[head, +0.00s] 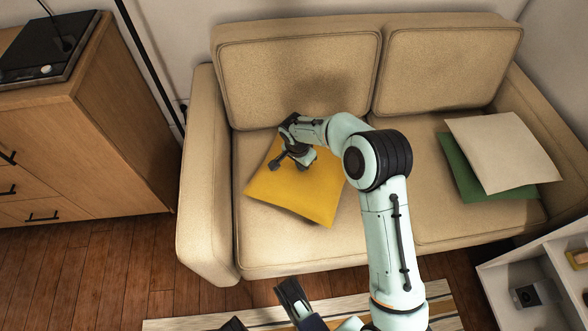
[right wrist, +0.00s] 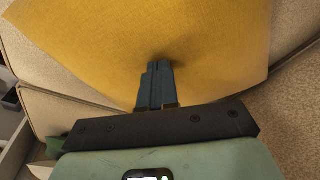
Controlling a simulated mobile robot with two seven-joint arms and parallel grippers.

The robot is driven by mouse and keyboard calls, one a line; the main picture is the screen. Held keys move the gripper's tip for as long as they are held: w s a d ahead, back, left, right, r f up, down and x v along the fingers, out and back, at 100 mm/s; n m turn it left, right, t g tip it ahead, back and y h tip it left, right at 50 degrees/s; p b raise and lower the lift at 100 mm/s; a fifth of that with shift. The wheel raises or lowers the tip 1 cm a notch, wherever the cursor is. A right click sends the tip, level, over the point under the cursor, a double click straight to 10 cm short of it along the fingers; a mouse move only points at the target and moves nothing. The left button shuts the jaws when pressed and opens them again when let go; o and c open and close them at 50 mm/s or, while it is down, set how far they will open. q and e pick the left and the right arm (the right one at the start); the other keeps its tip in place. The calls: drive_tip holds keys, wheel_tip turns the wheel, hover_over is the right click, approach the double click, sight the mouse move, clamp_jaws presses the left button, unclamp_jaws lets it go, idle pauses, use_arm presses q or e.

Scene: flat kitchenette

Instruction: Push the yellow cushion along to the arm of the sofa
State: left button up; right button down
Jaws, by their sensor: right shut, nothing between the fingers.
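The yellow cushion (head: 318,200) lies tilted on the left seat of the beige sofa (head: 300,248), its upper part towards the backrest. Its left corner is a short way from the left sofa arm (head: 205,175), with a narrow strip of seat showing between. My right gripper (head: 277,178) is over the cushion's left part, shut and empty. In the right wrist view its closed fingers (right wrist: 158,78) meet the yellow fabric (right wrist: 150,35), which looks slightly dented at the tips. My left gripper (head: 262,309) is low at the bottom edge, fingers apart, partly cut off, away from the sofa.
A beige cushion (head: 500,150) and a green cushion (head: 462,175) lie at the sofa's right end. A wooden cabinet (head: 120,130) stands left of the sofa, with a dark pole (head: 150,65) between. A white shelf (head: 500,300) is at lower right.

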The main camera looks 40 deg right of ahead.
drive_tip(key=shift+a+f, duration=0.1)
drive_tip(key=shift+f, duration=0.2)
use_arm(q)
drive_tip(key=shift+s+a+f, duration=0.1)
drive_tip(key=shift+s+f, duration=0.25)
drive_tip(key=shift+s, duration=0.15)
use_arm(e)
drive_tip(key=shift+s+f, duration=0.1)
